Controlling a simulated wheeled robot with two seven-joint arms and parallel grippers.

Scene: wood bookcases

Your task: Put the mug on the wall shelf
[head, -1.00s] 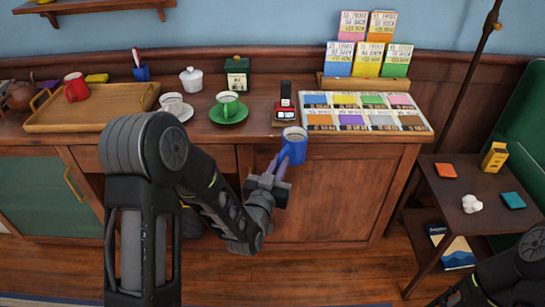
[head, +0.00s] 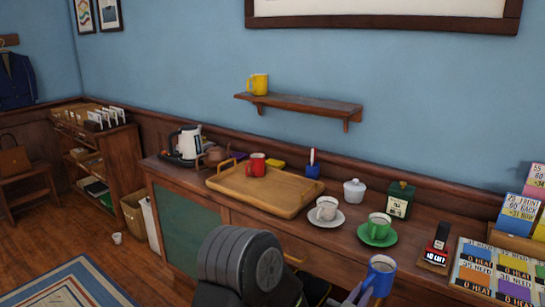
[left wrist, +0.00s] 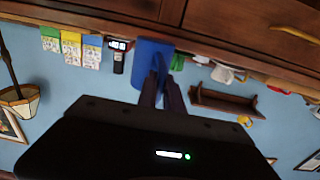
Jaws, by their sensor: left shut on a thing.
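A blue mug (head: 380,274) is near the bottom edge of the head view, in front of the sideboard, with its opening up. My left gripper (head: 358,296) is shut on it from the left side; most of the gripper is cut off below. In the left wrist view, which is upside down, the blue mug (left wrist: 153,62) is between the tips of my left gripper (left wrist: 160,82). The wooden wall shelf (head: 310,106) is on the blue wall, with a yellow mug (head: 258,84) at its left end. The shelf (left wrist: 222,102) also shows in the wrist view. My right gripper is out of view.
The sideboard bears a tray (head: 285,200) with a red mug (head: 257,165), a white cup (head: 327,208), a green cup (head: 379,227), a phone (head: 437,245) and a kettle (head: 187,142). The middle and right of the wall shelf are bare.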

